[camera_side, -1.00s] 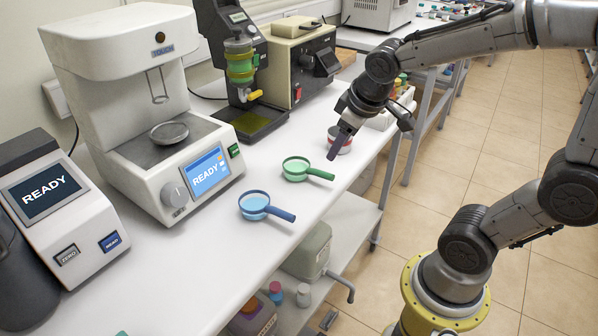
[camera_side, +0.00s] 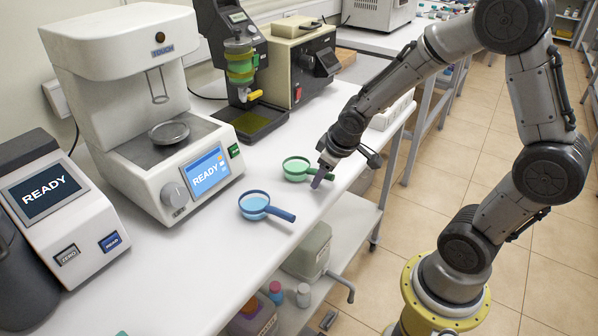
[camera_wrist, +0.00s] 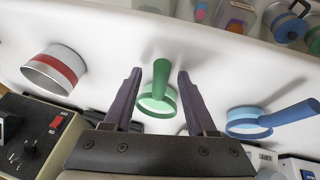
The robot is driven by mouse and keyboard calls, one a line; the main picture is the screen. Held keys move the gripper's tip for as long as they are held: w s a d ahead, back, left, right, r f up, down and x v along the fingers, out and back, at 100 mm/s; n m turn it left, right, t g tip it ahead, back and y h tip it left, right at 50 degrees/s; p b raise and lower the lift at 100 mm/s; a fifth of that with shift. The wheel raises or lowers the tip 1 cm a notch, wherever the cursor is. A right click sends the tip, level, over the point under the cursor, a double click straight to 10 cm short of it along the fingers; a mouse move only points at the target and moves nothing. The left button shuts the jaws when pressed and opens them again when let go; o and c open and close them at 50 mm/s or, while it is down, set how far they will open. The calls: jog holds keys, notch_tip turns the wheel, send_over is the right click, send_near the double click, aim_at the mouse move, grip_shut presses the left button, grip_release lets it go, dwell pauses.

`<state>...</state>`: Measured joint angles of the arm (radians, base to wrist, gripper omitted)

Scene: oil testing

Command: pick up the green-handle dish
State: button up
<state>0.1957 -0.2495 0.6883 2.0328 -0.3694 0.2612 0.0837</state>
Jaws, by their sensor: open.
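The green-handle dish (camera_side: 296,168) lies on the white bench, its handle toward the bench's front edge. In the wrist view the green-handle dish (camera_wrist: 158,100) appears between my two fingers, with a pale inside and the handle pointing up the picture. My gripper (camera_side: 318,178) is open at the handle side of the dish. In the wrist view my gripper (camera_wrist: 158,78) has one dark finger on each side of the handle, with gaps between. I cannot tell the exact height of the fingertips above the bench. My gripper hides part of the handle in the side view.
A blue-handle dish (camera_side: 254,205) lies close by, nearer the side camera. A round tin with a red band (camera_wrist: 54,70) is on the other side in the wrist view. A white instrument (camera_side: 150,100) stands behind. The bench front edge is close to the handles.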

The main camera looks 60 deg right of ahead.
jog(key=shift+w+f, duration=0.15)
jog(key=shift+f, duration=0.15)
jog(key=shift+c, duration=0.4)
grip_shut()
jog(key=shift+r, duration=0.15)
